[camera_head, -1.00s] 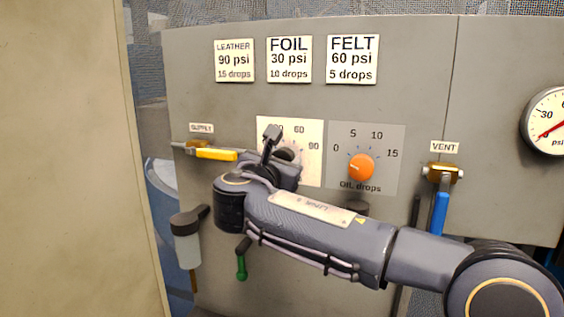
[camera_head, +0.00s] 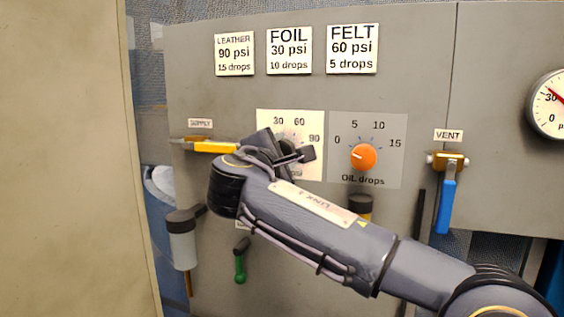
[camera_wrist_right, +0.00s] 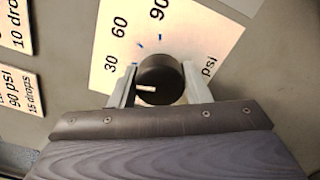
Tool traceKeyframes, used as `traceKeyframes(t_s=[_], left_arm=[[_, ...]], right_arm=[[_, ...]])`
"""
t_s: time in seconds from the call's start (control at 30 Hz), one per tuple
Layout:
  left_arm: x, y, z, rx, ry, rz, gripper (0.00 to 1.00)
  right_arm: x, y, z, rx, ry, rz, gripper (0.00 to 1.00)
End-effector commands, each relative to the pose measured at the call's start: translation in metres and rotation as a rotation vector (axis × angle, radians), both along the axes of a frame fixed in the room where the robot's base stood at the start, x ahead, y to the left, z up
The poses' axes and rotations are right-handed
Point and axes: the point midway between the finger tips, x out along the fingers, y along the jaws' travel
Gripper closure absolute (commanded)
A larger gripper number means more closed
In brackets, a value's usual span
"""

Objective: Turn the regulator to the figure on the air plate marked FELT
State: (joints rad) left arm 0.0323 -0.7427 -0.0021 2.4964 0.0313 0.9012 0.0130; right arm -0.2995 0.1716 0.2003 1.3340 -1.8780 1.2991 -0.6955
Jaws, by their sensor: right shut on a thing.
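The FELT plate (camera_head: 352,49) at the top of the panel reads 60 psi and 5 drops. The regulator is a black knob (camera_wrist_right: 162,78) on a white psi dial (camera_wrist_right: 185,28) marked 30, 60 and 90. Its white pointer line faces left in the right wrist view, roughly toward the 30. My right gripper (camera_wrist_right: 160,92) is shut on the knob, one finger on each side. In the head view the right gripper (camera_head: 290,152) covers most of the knob and part of the dial (camera_head: 312,132). My left gripper is not in view.
An orange oil drops knob (camera_head: 363,157) sits right of the regulator. A yellow supply lever (camera_head: 215,147) is close left, and a blue vent lever (camera_head: 445,205) hangs at right. The pressure gauge (camera_head: 555,120) is cut off by the frame; its red needle points near 30.

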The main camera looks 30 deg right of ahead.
Motion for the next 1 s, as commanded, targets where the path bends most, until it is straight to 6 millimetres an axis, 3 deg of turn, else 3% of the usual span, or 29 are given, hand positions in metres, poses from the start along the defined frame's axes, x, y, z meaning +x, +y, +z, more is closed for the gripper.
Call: traceKeyframes(t_s=[0.4, 1.0], left_arm=[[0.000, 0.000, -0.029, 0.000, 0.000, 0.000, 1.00], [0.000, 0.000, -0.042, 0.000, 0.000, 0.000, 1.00]], right_arm=[[0.000, 0.001, -0.004, 0.243, -0.282, 0.001, 0.80], [0.001, 0.001, -0.003, 0.402, -0.466, -0.001, 0.80]])
